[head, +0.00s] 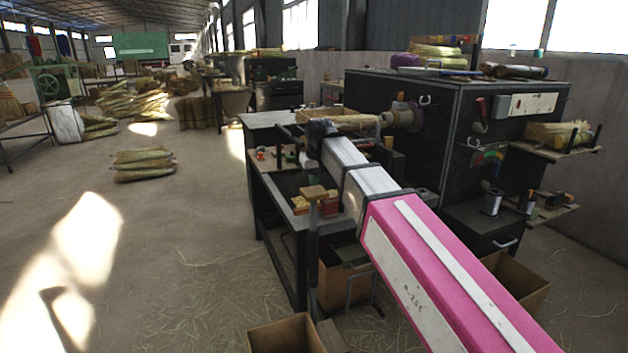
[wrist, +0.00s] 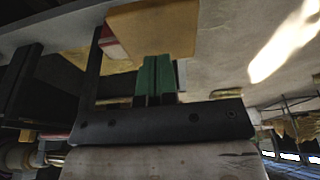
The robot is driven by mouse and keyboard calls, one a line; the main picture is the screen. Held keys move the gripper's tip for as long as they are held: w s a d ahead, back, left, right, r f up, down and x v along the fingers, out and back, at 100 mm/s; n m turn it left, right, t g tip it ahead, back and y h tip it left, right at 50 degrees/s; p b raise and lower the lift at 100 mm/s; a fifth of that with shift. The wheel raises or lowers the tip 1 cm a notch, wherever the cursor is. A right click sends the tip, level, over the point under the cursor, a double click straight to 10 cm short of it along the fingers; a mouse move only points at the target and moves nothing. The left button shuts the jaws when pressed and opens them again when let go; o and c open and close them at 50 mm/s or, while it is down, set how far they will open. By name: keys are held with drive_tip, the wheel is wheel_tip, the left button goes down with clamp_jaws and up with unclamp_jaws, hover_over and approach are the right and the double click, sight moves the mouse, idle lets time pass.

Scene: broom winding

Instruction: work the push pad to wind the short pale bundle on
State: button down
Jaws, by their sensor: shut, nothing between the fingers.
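The push pad, a tan block on a dark upright post, shows in the head view (head: 313,192) at the front of the bench. In the wrist view, a tan block that looks like this pad (wrist: 150,28) is just past my fingertips. My gripper (wrist: 157,62) has its green fingers together, with nothing between them. The tips overlap the block's lower edge in the picture; I cannot tell whether they touch it. The pale bundle (head: 345,119) lies beside the winding spindle (head: 402,116) on the dark machine.
The dark bench (head: 275,190) carries small parts and red-yellow blocks. Open cardboard boxes (head: 285,337) stand on the floor below. A large dark cabinet (head: 400,88) is behind my arm, with a shelf (head: 560,149) at right.

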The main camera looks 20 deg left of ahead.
sight(314, 205)
drive_tip(key=shift+f, duration=0.1)
drive_tip(key=shift+f, duration=4.8)
drive_tip(key=shift+r, duration=0.1)
wheel_tip(314, 205, up, 10)
drive_tip(key=shift+f, duration=0.15)
